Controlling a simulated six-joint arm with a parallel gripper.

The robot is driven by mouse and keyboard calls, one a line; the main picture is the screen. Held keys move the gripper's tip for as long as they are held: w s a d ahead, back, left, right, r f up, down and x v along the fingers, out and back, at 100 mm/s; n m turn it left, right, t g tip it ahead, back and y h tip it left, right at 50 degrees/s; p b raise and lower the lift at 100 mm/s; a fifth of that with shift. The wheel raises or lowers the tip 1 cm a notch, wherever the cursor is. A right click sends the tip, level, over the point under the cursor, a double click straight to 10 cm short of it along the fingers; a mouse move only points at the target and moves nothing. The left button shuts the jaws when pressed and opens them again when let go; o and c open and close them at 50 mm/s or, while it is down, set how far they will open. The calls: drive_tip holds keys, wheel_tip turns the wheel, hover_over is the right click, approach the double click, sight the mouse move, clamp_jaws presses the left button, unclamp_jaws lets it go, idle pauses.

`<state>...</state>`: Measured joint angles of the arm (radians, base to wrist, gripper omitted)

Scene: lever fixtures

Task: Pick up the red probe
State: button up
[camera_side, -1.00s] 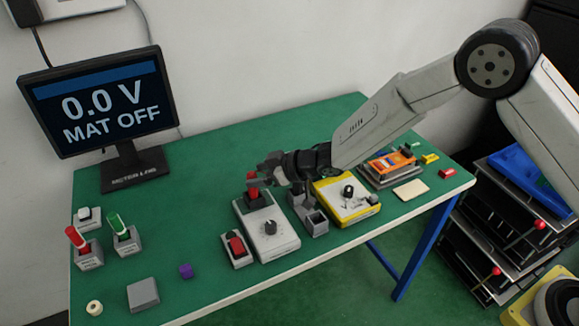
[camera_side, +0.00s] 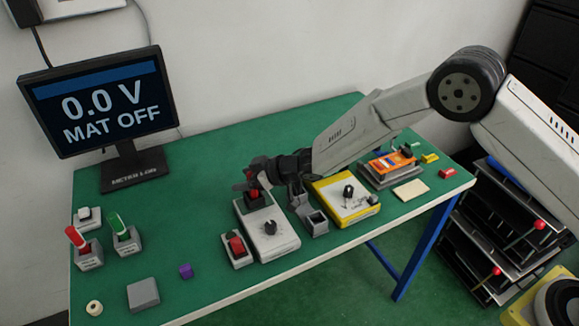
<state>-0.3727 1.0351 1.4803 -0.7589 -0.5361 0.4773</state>
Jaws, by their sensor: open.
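The red probe (camera_side: 76,238) stands upright, slightly tilted, in a grey holder (camera_side: 90,258) at the left of the green table. A green probe (camera_side: 119,225) stands in a similar holder to its right. My gripper (camera_side: 249,182) is open, well to the right of the red probe. Its fingers are at the red-topped lever (camera_side: 255,194) of a light grey box (camera_side: 268,232). The fingers partly cover that lever, and I cannot tell whether they touch it.
A monitor (camera_side: 100,105) reading "0.0 V MAT OFF" is at the back left. Bare table lies between the probes and the grey box.

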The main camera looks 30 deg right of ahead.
clamp_jaws()
drive_tip(key=shift+r, duration=0.2)
drive_tip(key=shift+r, duration=0.5)
drive_tip(key=s+d+r, duration=0.2)
drive_tip(key=s+r, duration=0.3)
drive_tip(key=s, duration=0.1)
drive_tip(key=s+d+r, duration=0.3)
drive_tip(key=s+r, duration=0.3)
drive_tip(key=s, duration=0.1)
drive_tip(key=shift+d+r, duration=0.25)
drive_tip(key=shift+r, duration=0.05)
drive_tip(key=shift+w, duration=0.1)
